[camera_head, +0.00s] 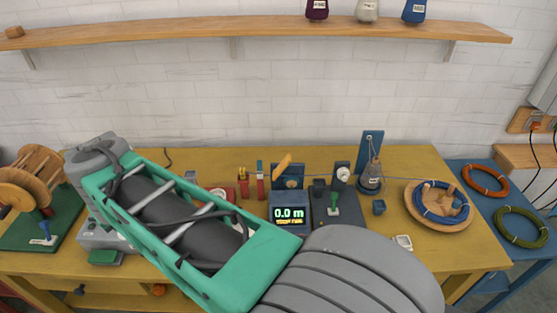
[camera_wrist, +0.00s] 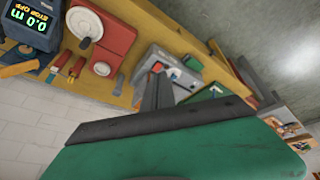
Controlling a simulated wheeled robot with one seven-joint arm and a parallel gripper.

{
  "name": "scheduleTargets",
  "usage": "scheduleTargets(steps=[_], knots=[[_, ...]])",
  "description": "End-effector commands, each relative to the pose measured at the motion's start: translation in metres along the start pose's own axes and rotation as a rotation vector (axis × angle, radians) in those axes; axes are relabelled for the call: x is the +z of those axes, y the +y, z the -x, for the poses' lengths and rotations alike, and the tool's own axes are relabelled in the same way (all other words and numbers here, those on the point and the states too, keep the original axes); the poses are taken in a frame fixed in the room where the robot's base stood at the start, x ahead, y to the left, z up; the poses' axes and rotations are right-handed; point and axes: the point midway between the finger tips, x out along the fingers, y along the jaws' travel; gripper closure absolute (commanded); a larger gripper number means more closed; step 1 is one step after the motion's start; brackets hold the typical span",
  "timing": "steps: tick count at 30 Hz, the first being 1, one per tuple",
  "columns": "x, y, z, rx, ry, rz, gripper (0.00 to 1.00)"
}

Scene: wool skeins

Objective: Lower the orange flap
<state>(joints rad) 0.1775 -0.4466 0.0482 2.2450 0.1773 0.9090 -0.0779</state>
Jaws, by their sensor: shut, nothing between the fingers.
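The orange flap (camera_head: 283,162) is raised and tilted on a dark blue unit (camera_head: 288,183), behind the lit length display (camera_head: 288,214) reading 0.0 m. In the wrist view an orange piece (camera_wrist: 18,69), likely the same flap, lies at the left edge near the display (camera_wrist: 28,28). My gripper (camera_wrist: 156,92) shows in the wrist view as dark fingers, shut and empty, beside a grey box. It is well apart from the flap. In the head view my arm reaches to the left and my fingertips cannot be made out.
A grey box (camera_wrist: 168,76) with a red button and a red unit with a white dial (camera_wrist: 90,27) stand near my gripper. A wooden winder (camera_head: 32,180) is at the left. A wooden dish (camera_head: 440,222) with blue wool is at the right. A shelf (camera_head: 180,34) hangs above.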

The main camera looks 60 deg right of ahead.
Motion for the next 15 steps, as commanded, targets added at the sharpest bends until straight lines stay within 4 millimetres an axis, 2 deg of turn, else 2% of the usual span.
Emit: scheduleTargets(steps=[1,2,3,4,5,6,9,12,15], knots=[[-0.025,0.049,-0.013,0.079,-0.025,-0.11,1.0],[-0.039,0.083,-0.018,0.13,-0.036,-0.178,1.0],[-0.052,0.129,-0.025,0.198,-0.055,-0.268,1.0],[-0.057,0.165,-0.03,0.247,-0.071,-0.335,1.0],[-0.06,0.199,-0.035,0.293,-0.087,-0.397,1.0],[-0.058,0.243,-0.042,0.35,-0.11,-0.478,1.0],[-0.039,0.331,-0.053,0.463,-0.162,-0.643,1.0],[-0.018,0.381,-0.059,0.529,-0.197,-0.743,1.0],[-0.009,0.399,-0.059,0.554,-0.209,-0.781,1.0]])
